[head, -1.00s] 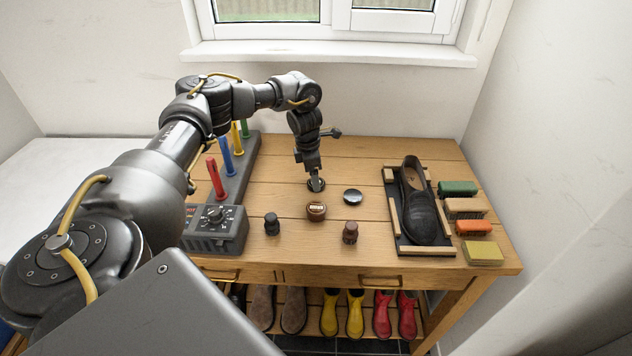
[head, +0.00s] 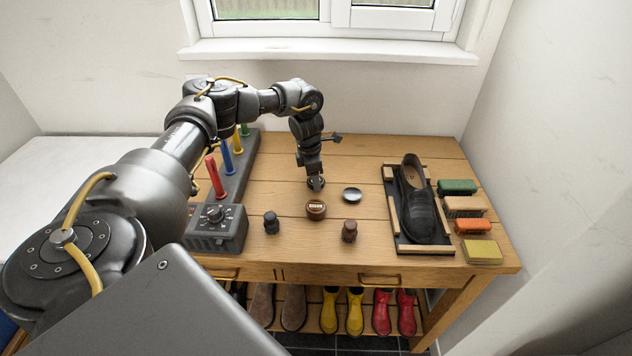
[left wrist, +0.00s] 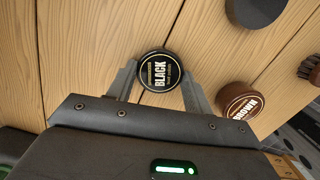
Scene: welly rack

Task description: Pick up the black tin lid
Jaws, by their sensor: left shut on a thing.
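The black tin lid (left wrist: 160,74), a round black disc with BLACK lettered on it, sits between the two fingers of my left gripper (left wrist: 160,88) in the left wrist view. The fingers touch it from both sides, so the gripper is shut on it. In the head view my left gripper (head: 316,184) points down at the bench top behind the brown tin and mostly hides the lid. Whether the lid is clear of what lies beneath it cannot be told. My right gripper is not in view.
The brown tin (head: 316,209) stands just in front of the gripper. Two small brushes (head: 271,222) (head: 349,230) stand nearer the front.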

